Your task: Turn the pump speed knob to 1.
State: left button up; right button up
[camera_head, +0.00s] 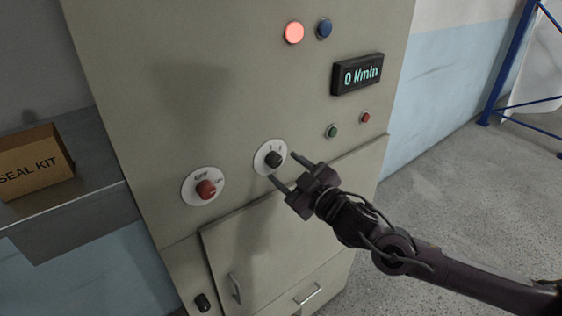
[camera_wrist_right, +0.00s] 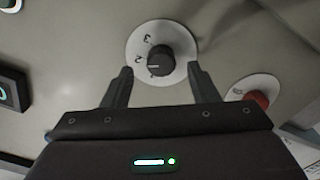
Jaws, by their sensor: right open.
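The pump speed knob (camera_head: 273,159) is a small black knob on a round white dial plate on the beige cabinet front. In the right wrist view the knob (camera_wrist_right: 160,61) shows a pale pointer line; the numbers 3 and 2 are readable on its plate (camera_wrist_right: 139,45), but the exact setting is hard to tell. My right gripper (camera_head: 283,167) is open in front of the knob. In the wrist view its fingertips (camera_wrist_right: 160,70) stand on either side of the knob's lower part, with gaps, and no contact shows. My left gripper is not in view.
Green (camera_head: 331,131) and red (camera_head: 365,117) buttons are to the right. A display (camera_head: 357,74) reads 0 l/min, below a lit red lamp (camera_head: 293,32). A SEAL KIT box (camera_head: 35,162) lies on a shelf at left.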

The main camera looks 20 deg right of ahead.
aim_at(274, 160)
jog(key=shift+p+x, duration=0.3)
jog(key=shift+x, duration=0.85)
jog(key=shift+w+a, duration=0.15)
jog(key=shift+w, duration=0.1)
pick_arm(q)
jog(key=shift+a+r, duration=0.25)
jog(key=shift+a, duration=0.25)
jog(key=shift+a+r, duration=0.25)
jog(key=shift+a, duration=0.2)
pick_arm(e)
jog(key=c, duration=1)
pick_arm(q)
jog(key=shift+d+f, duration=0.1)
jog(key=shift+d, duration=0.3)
